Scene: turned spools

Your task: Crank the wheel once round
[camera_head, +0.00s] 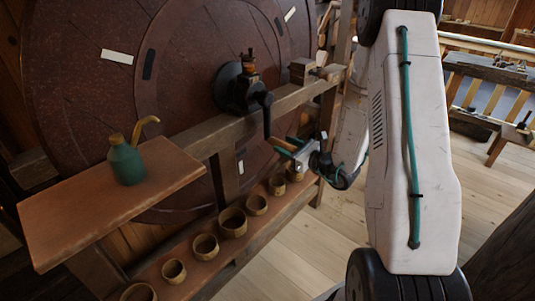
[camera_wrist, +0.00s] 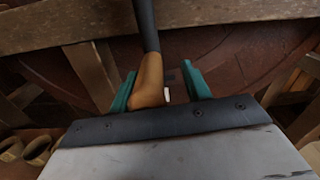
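The big dark red wheel (camera_head: 90,90) stands upright at the left, with a black hub (camera_head: 233,88) at its middle. A dark crank arm (camera_head: 267,118) hangs down from the hub. In the wrist view the crank arm (camera_wrist: 146,24) ends in a tan wooden handle (camera_wrist: 150,78). My gripper (camera_head: 288,150) is at the crank's lower end. Its green fingers (camera_wrist: 160,90) are open, one on each side of the handle in the wrist view. The handle looks close to the left finger, with a gap on the right; I cannot tell whether it touches.
A wooden beam (camera_head: 222,138) runs across the wheel's front. A green oil can (camera_head: 126,162) stands on a wooden shelf (camera_head: 75,215) at the left. Several wooden bowls (camera_head: 205,246) line a lower shelf. A bench (camera_head: 490,70) stands at the right. The plank floor (camera_head: 305,235) between is clear.

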